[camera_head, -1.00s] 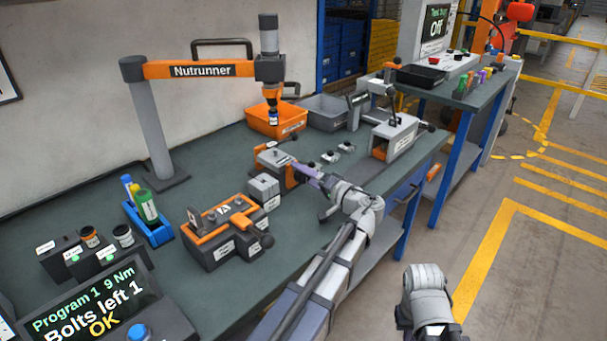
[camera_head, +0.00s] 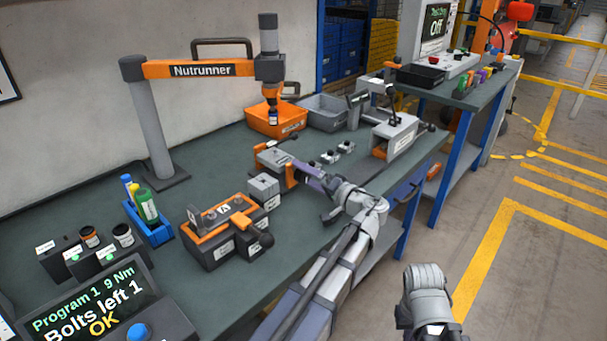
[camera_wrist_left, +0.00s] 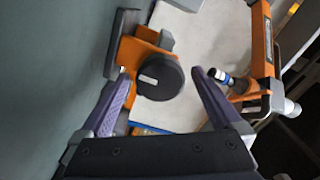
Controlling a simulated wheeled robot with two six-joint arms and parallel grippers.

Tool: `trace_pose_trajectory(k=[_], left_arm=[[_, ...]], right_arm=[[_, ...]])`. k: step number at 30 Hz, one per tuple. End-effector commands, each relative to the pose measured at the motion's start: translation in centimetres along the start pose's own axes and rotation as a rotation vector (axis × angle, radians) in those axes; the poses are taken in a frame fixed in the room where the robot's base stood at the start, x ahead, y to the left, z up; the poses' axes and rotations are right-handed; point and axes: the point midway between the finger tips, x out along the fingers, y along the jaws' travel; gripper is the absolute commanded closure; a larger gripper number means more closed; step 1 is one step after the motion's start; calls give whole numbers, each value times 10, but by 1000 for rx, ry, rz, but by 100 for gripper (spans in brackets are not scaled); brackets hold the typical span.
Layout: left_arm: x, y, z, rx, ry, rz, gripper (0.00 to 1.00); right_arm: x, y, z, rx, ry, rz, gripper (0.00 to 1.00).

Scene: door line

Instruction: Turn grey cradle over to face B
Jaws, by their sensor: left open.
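The grey cradle (camera_head: 270,156) appears to be the small grey unit with orange end parts in mid-bench. Its face lettering is too small to read. My left gripper (camera_head: 302,174) is at its right end and hides part of it. In the left wrist view, a round black knob (camera_wrist_left: 160,77) on an orange part shows between the spread purple fingers of my left gripper (camera_wrist_left: 161,79). The fingers are open; I cannot tell whether they touch the knob. My right gripper is out of view; only part of my right arm shows.
An orange-topped box marked A (camera_head: 215,240) stands left of my arm, by a grey block (camera_head: 263,187). The nutrunner (camera_head: 205,69) overhangs the bench behind. An orange bin (camera_head: 276,122), a grey bin (camera_head: 325,113) and a grey-orange fixture (camera_head: 397,137) stand at the back and right.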

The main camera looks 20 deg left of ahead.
Motion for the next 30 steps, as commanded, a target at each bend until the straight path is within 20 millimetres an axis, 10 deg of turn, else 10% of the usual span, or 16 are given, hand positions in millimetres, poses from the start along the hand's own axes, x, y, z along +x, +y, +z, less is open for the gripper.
trace_pose_trajectory(k=[12,30], left_arm=[[-61,0,1,0,0,0,1],[-68,-1,0,0,-1,0,1]], right_arm=[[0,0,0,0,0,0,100],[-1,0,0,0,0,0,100]])
